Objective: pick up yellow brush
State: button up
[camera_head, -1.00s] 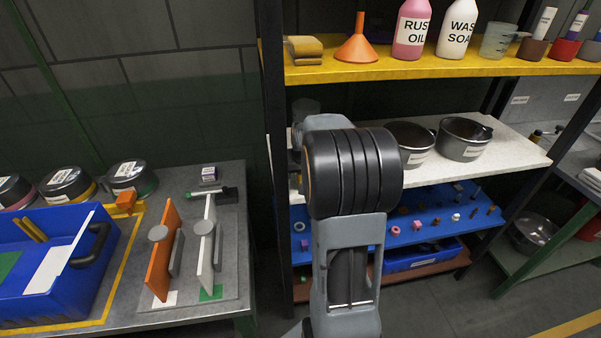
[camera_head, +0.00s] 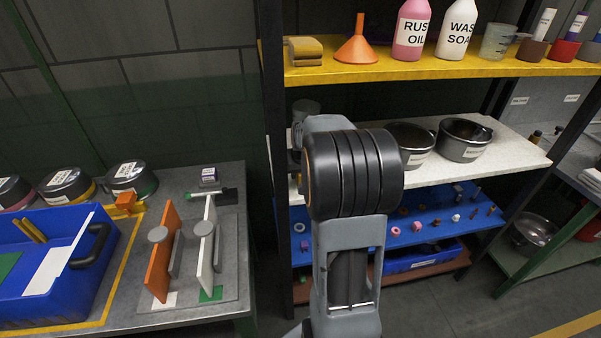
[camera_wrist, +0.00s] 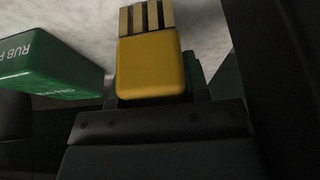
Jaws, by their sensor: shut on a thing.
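The yellow brush (camera_wrist: 150,68) shows in the wrist view as a yellow block with pale and dark strips at its far end. My gripper (camera_wrist: 155,101) is shut on the brush, whose near end sits right at the dark jaws. In the head view my own arm hides the gripper and the brush. I cannot tell whether the brush touches the pale surface behind it.
A green box (camera_wrist: 50,72) with white lettering is close left of the brush. In the head view, two dark pots (camera_head: 464,139) stand on the white shelf (camera_head: 508,157). Below is a blue shelf (camera_head: 455,228) with small parts; above is a yellow shelf (camera_head: 430,68) with bottles.

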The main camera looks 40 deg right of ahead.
jog(key=shift+r, duration=0.45)
notch_tip(320, 180, up, 2)
jog(key=shift+r, duration=0.15)
jog(key=s+d+r, duration=0.3)
jog(key=s+r, duration=0.1)
jog(key=s, duration=0.2)
jog(key=s+d+r+b, duration=0.1)
jog(key=s+d+r, duration=0.1)
jog(key=s+r, duration=0.3)
jog(key=shift+s+d+r, duration=0.3)
jog(key=shift+s+d, duration=0.1)
jog(key=shift+s, duration=0.5)
jog(key=o, duration=0.4)
jog(key=c, duration=0.5)
jog(key=shift+a, duration=0.1)
